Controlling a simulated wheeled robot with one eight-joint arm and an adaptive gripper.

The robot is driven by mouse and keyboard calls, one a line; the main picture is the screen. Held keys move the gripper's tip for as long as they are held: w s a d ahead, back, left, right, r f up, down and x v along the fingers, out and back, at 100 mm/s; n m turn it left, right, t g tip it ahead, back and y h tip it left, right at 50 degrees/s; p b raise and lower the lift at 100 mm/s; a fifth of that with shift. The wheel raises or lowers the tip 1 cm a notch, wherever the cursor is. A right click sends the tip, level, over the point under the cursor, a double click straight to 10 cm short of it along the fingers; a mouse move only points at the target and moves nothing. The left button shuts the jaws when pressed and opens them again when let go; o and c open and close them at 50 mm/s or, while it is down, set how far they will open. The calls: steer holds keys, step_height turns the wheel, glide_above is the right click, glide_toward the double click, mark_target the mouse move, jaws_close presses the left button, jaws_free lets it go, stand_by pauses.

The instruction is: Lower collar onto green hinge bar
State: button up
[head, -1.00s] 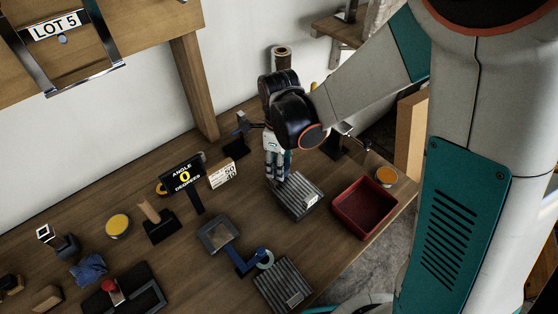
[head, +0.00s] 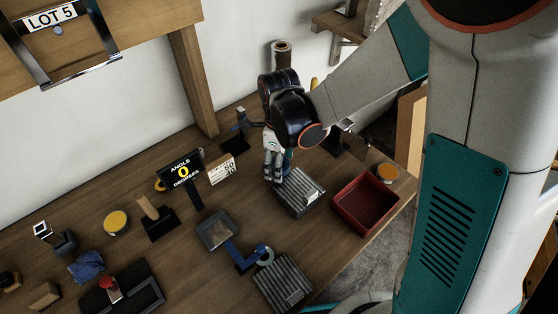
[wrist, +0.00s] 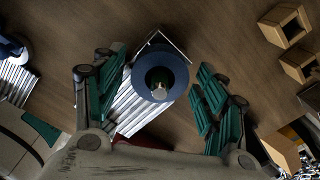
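In the wrist view a dark blue round collar (wrist: 144,82) lies between the fingers of my gripper (wrist: 160,70). A gap shows on each side of it, so the green-padded fingers are apart and not touching it. A small greenish upright shape shows inside the collar's hole; I cannot tell how far the collar sits down on it. A grey ribbed block (wrist: 125,112) lies below. In the head view my gripper (head: 275,172) points down over the ribbed block (head: 306,201), and its fingers mostly hide the collar and the hinge bar.
A red tray (head: 342,207) stands right of the block, near the table edge. An angle display reading 0 (head: 183,171) stands to the left. Wooden square pieces (wrist: 285,22) show at right in the wrist view.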

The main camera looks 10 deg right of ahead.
steer(key=shift+r, duration=0.1)
steer(key=shift+r, duration=3.65)
